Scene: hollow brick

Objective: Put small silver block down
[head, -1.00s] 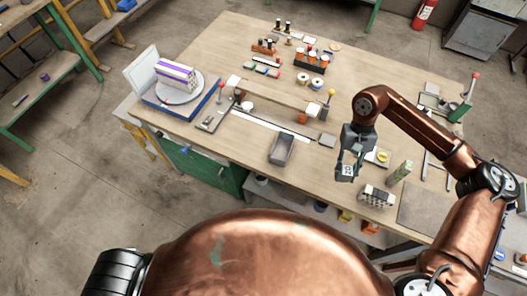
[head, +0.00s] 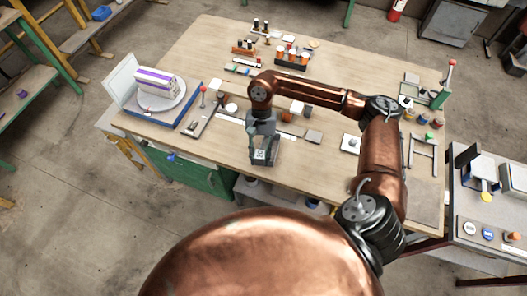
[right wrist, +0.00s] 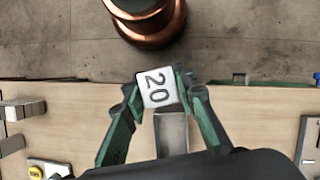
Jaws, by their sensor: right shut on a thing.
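My right gripper (head: 260,154) is over the front of the wooden table, shut on a small silver block. In the right wrist view the block (right wrist: 157,92) shows a pale face marked "20" between the green-edged fingertips of the right gripper (right wrist: 158,88). A grey open tray (right wrist: 172,138) lies on the table just beyond the block in that view, partly hidden by the block and gripper. In the head view the gripper covers much of the tray (head: 273,152). I cannot tell how high the block is above it. My left gripper is not in view.
A turntable scale (head: 158,101) bearing a white and purple brick stands at the left. Racks of bottles (head: 292,59) are at the back. A pale square plate (head: 351,142) lies to the right of my gripper.

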